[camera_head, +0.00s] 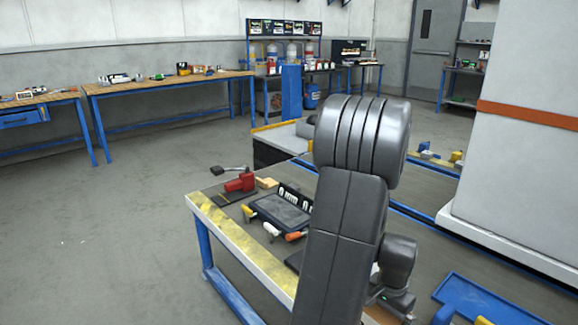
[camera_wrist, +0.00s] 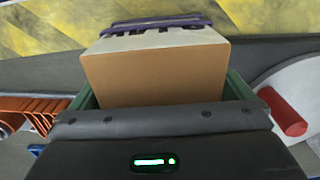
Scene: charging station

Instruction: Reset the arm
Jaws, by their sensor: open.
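My dark arm (camera_head: 345,230) rises in front of the workbench in the head view, folded at the elbow, with its lower links at the right. My gripper (camera_wrist: 164,92) shows in the wrist view as a dark body with a green light and a green finger at each side. It is open. A brown block-like object with a pale top (camera_wrist: 155,75) appears between or just beyond the fingers; I cannot tell whether they touch it. In the head view the fingertips are hidden.
The workbench (camera_head: 205,208) has a yellow striped edge and holds a red tool (camera_head: 240,183), a black tray (camera_head: 280,213) and several hand tools. A white pillar (camera_head: 520,150) with an orange band stands at right. A blue tray (camera_head: 490,300) lies lower right. The left floor is clear.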

